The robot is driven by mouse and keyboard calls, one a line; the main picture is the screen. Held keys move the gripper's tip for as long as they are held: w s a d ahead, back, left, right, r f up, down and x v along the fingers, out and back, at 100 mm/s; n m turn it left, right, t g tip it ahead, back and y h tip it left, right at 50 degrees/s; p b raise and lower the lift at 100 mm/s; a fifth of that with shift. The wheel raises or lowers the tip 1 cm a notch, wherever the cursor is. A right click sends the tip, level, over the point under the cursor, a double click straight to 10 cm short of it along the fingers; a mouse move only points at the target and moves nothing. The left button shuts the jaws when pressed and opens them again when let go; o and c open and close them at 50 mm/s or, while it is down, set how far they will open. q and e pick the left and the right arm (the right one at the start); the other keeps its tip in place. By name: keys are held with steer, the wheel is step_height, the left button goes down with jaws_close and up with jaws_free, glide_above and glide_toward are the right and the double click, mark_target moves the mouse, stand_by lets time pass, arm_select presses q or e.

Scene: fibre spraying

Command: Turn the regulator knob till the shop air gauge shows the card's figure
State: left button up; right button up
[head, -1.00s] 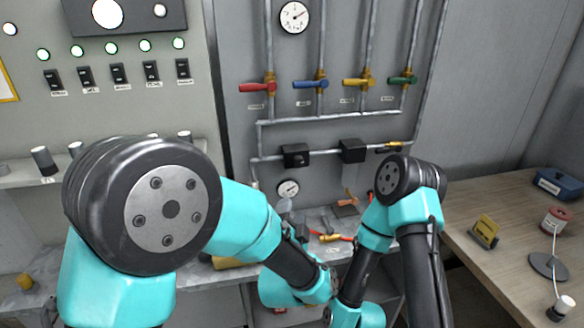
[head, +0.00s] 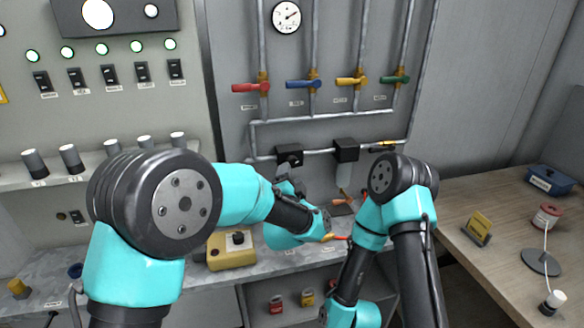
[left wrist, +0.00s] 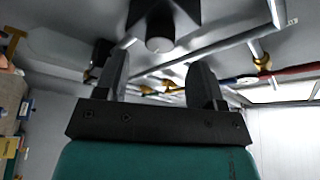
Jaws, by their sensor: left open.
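The regulator is likely the black block (head: 289,156) on the wall pipe, above my left gripper (head: 287,181). In the left wrist view a dark block with a round grey knob (left wrist: 160,36) hangs at the top. My left gripper (left wrist: 160,66) points up at it, fingers open and spread to either side of the knob's line, with nothing between them; the knob is beyond the fingertips. A round white gauge (head: 286,17) is high on the wall; its label is unreadable. A yellow card-like piece (head: 479,230) stands on the right bench; no figure is legible. My right gripper is out of view.
Red (head: 250,87), blue (head: 303,85), yellow and green valve levers line the pipes above. A second black block (head: 346,149) with a pale bowl is to the right. A yellow box (head: 231,251) with a black knob sits on the shelf.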

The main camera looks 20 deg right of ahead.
mark_target(292, 162)
arm_select(q)
steer(key=x, duration=0.4)
steer(key=shift+w+d, duration=0.1)
steer(key=shift+w, duration=0.1)
steer(key=c, duration=0.9)
